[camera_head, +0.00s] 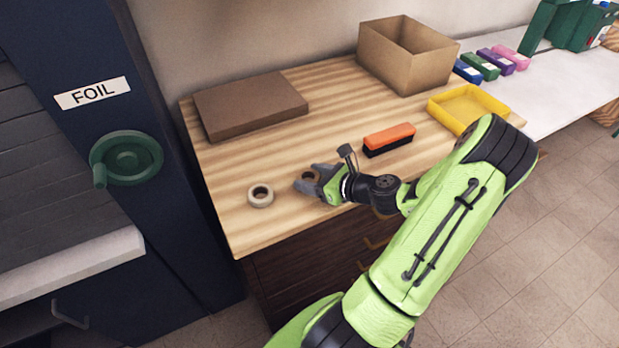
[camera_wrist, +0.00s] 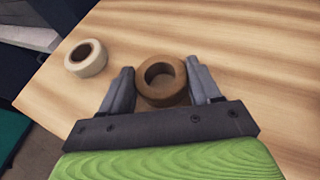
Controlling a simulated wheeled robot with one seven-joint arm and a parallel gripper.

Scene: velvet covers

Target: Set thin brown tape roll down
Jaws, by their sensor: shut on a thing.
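The thin brown tape roll (camera_wrist: 162,81) sits between the two fingers of my gripper (camera_wrist: 162,86) in the wrist view, its ring opening facing the camera. My gripper is shut on it, with a finger on each side. In the head view my gripper (camera_head: 306,182) is over the front left part of the wooden tabletop (camera_head: 240,225), and the brown roll (camera_head: 309,175) shows partly between the fingers. I cannot tell whether the roll touches the tabletop.
A cream tape roll (camera_head: 260,195) lies just left of my gripper. An orange and black brush (camera_head: 389,139), a yellow tray (camera_head: 468,107), an open cardboard box (camera_head: 407,55) and a flat brown box (camera_head: 249,105) stand farther back. Bare wood lies between them.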

